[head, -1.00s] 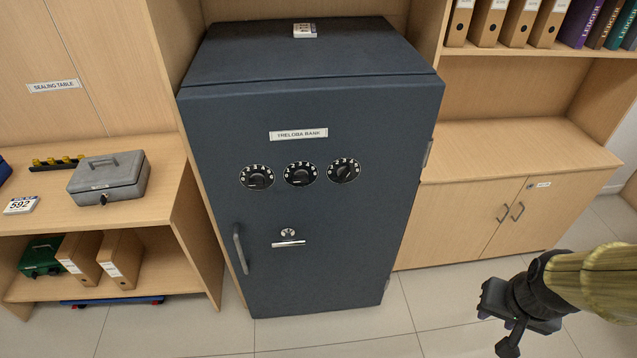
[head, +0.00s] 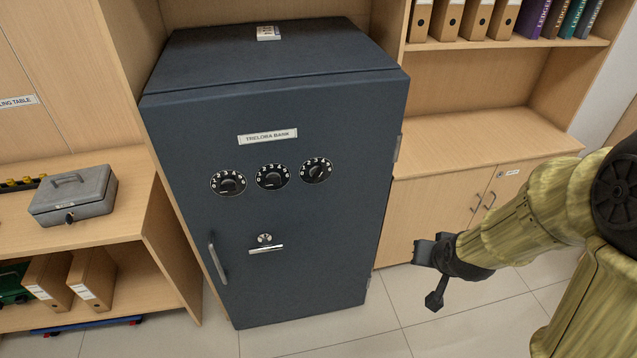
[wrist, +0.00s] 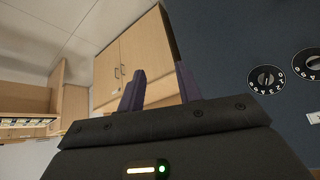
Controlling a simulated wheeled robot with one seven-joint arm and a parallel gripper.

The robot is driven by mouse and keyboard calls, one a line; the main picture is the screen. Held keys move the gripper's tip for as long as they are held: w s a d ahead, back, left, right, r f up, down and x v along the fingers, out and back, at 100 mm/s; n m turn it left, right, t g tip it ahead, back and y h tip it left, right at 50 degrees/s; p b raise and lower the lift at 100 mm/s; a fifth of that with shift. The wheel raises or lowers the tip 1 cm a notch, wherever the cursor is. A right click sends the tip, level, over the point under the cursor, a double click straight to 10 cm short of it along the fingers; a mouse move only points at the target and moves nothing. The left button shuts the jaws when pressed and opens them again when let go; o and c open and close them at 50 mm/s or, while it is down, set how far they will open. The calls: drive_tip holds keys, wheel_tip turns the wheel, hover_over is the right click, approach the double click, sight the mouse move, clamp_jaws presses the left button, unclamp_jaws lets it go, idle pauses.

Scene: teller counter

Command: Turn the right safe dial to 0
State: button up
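The dark blue safe (head: 310,235) stands upright and closed in the middle of the head view. Three black dials with white numbers sit in a row on its door. The right dial (head: 316,171) is the highest of them; its pointer setting is too small to read surely. It also shows in the wrist view (wrist: 266,79), right of my fingers. The middle dial (head: 272,177) and left dial (head: 229,183) are beside it. My gripper (head: 417,252) is right of the safe door, lower than the dials and apart from them. In the wrist view its two fingers (wrist: 160,90) are spread and empty.
The safe has a handle (head: 217,263) at lower left and a keyhole lever (head: 266,248) below the dials. A wooden cabinet (head: 430,215) stands right behind my arm. A shelf with a grey cash box (head: 73,195) is at left. The tiled floor (head: 400,325) in front is clear.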

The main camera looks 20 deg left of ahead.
sight(318, 178)
drive_tip(key=w+a+f+t+y+b, duration=0.1)
drive_tip(key=a+t+y, duration=0.1)
drive_tip(key=a, duration=0.5)
drive_tip(key=w+a+f+t+y+b, duration=0.1)
drive_tip(key=w+a+t+y, duration=0.1)
drive_tip(key=a, duration=0.6)
drive_tip(key=w+a+f+m+t+y+b, duration=0.1)
drive_tip(key=w+a+f+t+y+b, duration=0.1)
drive_tip(key=a+t+y, duration=0.2)
drive_tip(key=a, duration=0.3)
drive_tip(key=shift+a+t, duration=0.4)
drive_tip(key=p+x, duration=0.3)
drive_tip(key=x, duration=1.4)
drive_tip(key=shift+w+a+p, duration=0.1)
drive_tip(key=shift+w+p, duration=0.05)
drive_tip(key=shift+p, duration=0.2)
clamp_jaws()
